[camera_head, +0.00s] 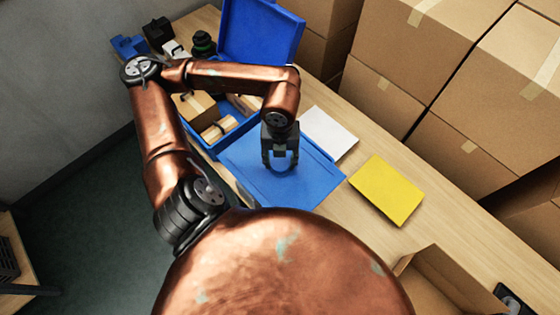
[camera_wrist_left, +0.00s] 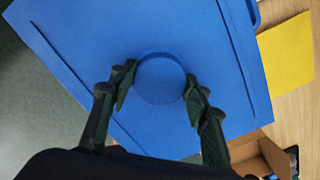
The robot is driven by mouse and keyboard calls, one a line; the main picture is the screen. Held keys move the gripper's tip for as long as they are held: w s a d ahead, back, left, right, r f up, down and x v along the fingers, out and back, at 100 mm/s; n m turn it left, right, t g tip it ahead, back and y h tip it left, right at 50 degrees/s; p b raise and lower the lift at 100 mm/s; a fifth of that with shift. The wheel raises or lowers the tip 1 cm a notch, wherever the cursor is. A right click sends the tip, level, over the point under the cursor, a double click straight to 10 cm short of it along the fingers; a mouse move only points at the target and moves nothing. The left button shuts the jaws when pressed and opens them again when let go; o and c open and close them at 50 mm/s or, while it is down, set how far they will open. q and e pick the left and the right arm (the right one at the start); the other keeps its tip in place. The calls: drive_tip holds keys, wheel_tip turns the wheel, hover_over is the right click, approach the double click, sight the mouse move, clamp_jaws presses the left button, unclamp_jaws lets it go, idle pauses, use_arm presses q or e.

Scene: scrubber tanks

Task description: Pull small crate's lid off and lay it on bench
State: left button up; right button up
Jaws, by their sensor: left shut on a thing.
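The small crate's lid (camera_head: 255,190) is a flat blue panel with a raised round knob in its middle; it fills much of the left wrist view (camera_wrist_left: 200,40). My left gripper (camera_head: 280,165) points down over the lid, its two fingers shut on opposite sides of the knob (camera_wrist_left: 160,78). The lid hides most of what lies under it, and I cannot tell whether it is seated or slightly raised. My right gripper is not in view.
A blue crate with a raised lid (camera_head: 262,30) holds wooden blocks (camera_head: 220,128) behind my arm. A white sheet (camera_head: 328,132) and yellow sheet (camera_head: 387,190) lie on the bench (camera_head: 460,230). Cardboard boxes (camera_head: 420,60) stand behind; an open carton (camera_head: 450,285) is at front right.

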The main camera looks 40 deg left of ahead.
sight(281, 162)
use_arm(q)
drive_tip(key=shift+r+p, duration=0.85)
drive_tip(key=shift+r, duration=0.85)
drive_tip(key=shift+w, duration=0.1)
